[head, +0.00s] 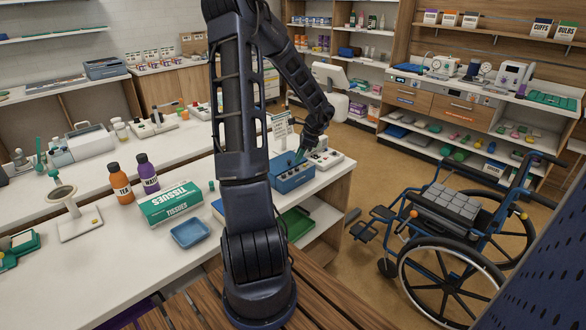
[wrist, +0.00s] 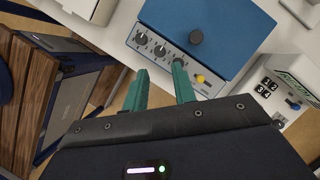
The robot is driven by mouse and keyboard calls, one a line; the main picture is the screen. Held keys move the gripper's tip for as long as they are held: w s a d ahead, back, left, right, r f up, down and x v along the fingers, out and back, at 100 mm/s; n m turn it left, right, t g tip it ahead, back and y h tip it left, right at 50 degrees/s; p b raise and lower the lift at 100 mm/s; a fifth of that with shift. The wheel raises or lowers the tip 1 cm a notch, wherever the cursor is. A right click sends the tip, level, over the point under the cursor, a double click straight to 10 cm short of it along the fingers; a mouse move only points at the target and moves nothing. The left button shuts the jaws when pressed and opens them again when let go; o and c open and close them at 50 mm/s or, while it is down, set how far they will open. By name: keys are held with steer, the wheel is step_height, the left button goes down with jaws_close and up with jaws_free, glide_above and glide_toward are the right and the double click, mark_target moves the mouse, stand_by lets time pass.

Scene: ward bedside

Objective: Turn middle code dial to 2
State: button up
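A blue-lidded box (wrist: 205,35) with a pale front panel stands on the white counter, and it also shows in the head view (head: 290,182). The panel carries a row of dark dials with small markings too fine to read. The middle code dial (wrist: 160,50) lies just beyond the gap between my fingertips. A dial (wrist: 141,38) sits to its left; the one to its right is partly hidden by my right finger. My gripper (wrist: 160,68) has two teal fingers, apart and empty, pointing at the panel. In the head view my gripper (head: 300,156) is small above the box.
A white device (wrist: 285,85) with number keys stands close on the right. A tissue box (head: 172,203) and blue tray (head: 190,233) are left of the box.

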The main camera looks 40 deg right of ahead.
mark_target(291, 171)
steer(key=x, duration=0.6)
steer(key=shift+w+a+f, duration=0.1)
steer(key=shift+f, duration=0.2)
jaws_close()
